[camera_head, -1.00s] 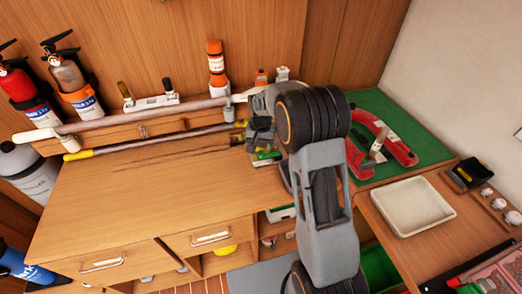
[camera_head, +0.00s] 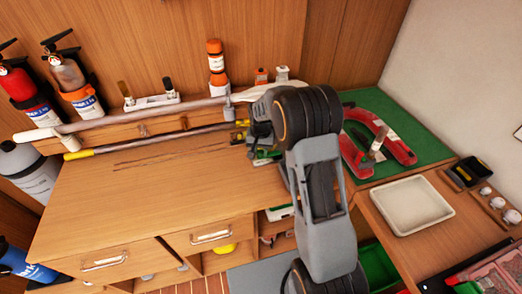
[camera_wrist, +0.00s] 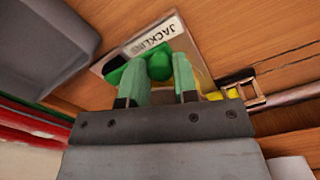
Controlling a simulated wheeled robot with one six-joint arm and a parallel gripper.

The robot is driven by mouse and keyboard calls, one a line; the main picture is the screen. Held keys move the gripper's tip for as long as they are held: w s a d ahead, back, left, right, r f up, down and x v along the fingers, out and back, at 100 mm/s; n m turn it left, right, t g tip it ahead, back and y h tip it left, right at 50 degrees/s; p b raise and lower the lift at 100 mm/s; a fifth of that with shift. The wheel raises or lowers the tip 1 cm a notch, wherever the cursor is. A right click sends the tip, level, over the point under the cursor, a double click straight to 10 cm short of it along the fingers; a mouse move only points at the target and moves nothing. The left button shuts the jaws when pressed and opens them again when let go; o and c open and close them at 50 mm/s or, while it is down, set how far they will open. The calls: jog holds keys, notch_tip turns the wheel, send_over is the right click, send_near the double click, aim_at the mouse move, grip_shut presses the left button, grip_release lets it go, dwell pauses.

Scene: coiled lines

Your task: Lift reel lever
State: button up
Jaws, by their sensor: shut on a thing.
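In the wrist view my gripper (camera_wrist: 158,78) has its two pale green fingers on either side of a green rounded piece (camera_wrist: 157,62), which looks like the reel lever's handle. The fingers are closed on it. Behind it is a plate labelled "JACKLINE" (camera_wrist: 155,38), with a yellow part (camera_wrist: 213,95) beside the fingers. The rest of the lever and the reel are mostly hidden. In the head view my gripper (camera_head: 262,140) is at the back right of the wooden bench (camera_head: 160,190), largely covered by my arm; green shows just below it (camera_head: 268,156).
A long pole with a yellow end (camera_head: 150,140) lies along the bench's back. A white-orange bottle (camera_head: 216,65) stands behind. A green mat (camera_head: 415,125) with red horseshoe-shaped gear (camera_head: 400,148) and a white tray (camera_head: 410,206) are at right. The bench's middle is clear.

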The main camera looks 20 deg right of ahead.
grip_shut()
